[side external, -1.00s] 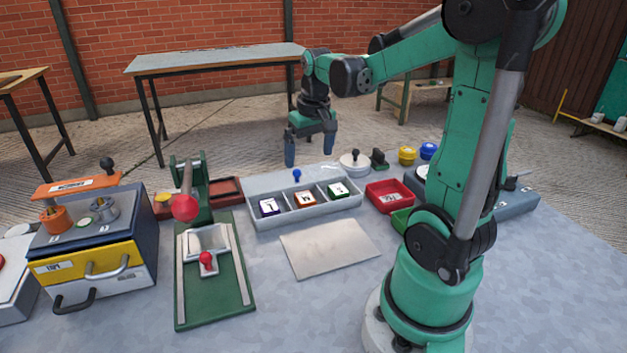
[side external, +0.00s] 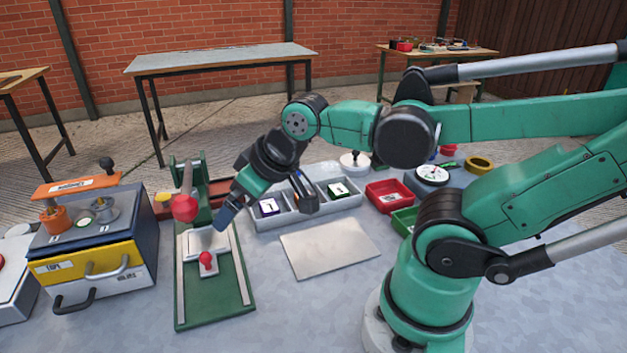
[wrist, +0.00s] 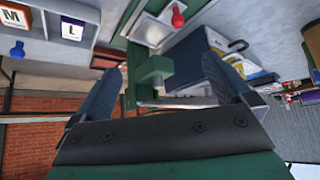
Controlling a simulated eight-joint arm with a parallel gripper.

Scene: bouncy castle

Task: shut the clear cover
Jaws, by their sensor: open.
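A see-through panel with a red knob, which looks like the clear cover (side external: 194,245), lies on a long green base (side external: 191,308) between two pale rails. The knob (side external: 206,260) stands at its near end. A green upright with a red ball handle (side external: 185,208) rises behind it. My gripper (side external: 266,214) is open and tilted, above and to the right of the panel, and partly in front of the letter tray. In the wrist view my open fingers (wrist: 160,68) frame the green upright (wrist: 150,70); the panel (wrist: 150,30) and red knob (wrist: 178,17) show beyond.
A grey tray with letter blocks (side external: 345,206) stands right of the green base, partly hidden by my gripper. A drawer box (side external: 95,235) stands at the left. A blank pale board (side external: 328,247) lies in front of the tray. A red bin (side external: 388,195) is farther right.

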